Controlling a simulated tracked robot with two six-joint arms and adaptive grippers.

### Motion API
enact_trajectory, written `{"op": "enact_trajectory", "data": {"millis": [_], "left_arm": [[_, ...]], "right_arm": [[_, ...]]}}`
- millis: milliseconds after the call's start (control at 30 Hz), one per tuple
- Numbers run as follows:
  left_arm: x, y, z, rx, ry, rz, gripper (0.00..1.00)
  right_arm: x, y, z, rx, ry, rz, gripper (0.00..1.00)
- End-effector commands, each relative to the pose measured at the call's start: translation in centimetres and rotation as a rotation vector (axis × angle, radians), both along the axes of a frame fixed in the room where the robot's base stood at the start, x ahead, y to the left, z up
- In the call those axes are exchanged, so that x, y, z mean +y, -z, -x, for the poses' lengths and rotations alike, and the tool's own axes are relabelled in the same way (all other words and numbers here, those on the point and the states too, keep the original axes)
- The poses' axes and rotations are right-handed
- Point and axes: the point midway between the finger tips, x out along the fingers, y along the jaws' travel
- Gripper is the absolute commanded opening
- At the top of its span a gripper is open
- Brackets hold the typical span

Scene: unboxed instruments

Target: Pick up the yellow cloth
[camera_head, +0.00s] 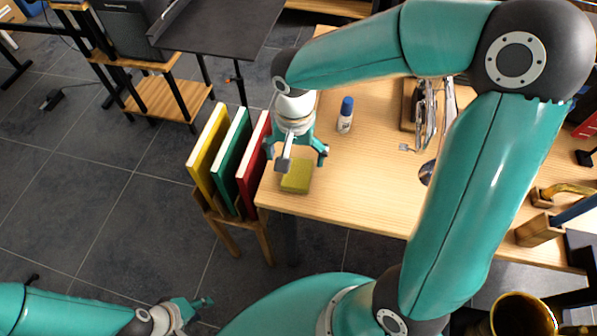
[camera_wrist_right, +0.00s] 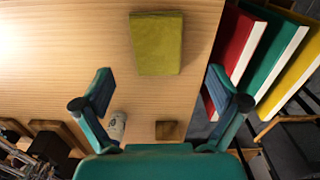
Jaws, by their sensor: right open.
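The yellow cloth (camera_head: 297,177) is a folded, olive-yellow square lying flat on the wooden table near its left front corner. It also shows whole in the right wrist view (camera_wrist_right: 156,43), at the top middle. My right gripper (camera_head: 296,160) is above the table just behind and over the cloth, pointing down. In its wrist view its fingers (camera_wrist_right: 160,85) are spread wide with nothing between them, and the cloth lies beyond the fingertips, apart from them. My left gripper (camera_head: 195,312) is low at the bottom left, over the floor, away from the table; its jaw opening is unclear.
Yellow, green and red books (camera_head: 228,160) stand upright in a wooden rack beside the table's left edge, close to my right gripper. A white bottle with a blue cap (camera_head: 345,116) stands behind the cloth to the right. The table's middle front (camera_head: 365,185) is clear.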

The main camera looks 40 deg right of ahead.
Motion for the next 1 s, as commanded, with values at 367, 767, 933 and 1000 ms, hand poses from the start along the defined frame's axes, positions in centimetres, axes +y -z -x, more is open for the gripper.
{"op": "enact_trajectory", "data": {"millis": [367, 767, 933, 1000], "left_arm": [[0.0, 0.1, 0.0, 0.000, 0.000, 0.000, 0.40], [0.0, 0.2, 0.0, 0.000, 0.000, 0.000, 0.40], [0.0, 0.2, 0.0, 0.000, 0.000, 0.000, 0.40], [0.0, 0.2, 0.0, 0.000, 0.000, 0.000, 0.40]], "right_arm": [[-0.2, 4.1, 0.4, 0.004, -0.002, 0.000, 0.97], [-0.1, 5.4, 0.3, 0.001, -0.002, -0.001, 0.95], [-0.1, 5.4, 0.3, 0.001, -0.002, -0.001, 0.67], [-0.1, 5.4, 0.3, 0.001, -0.002, -0.001, 0.55]]}}
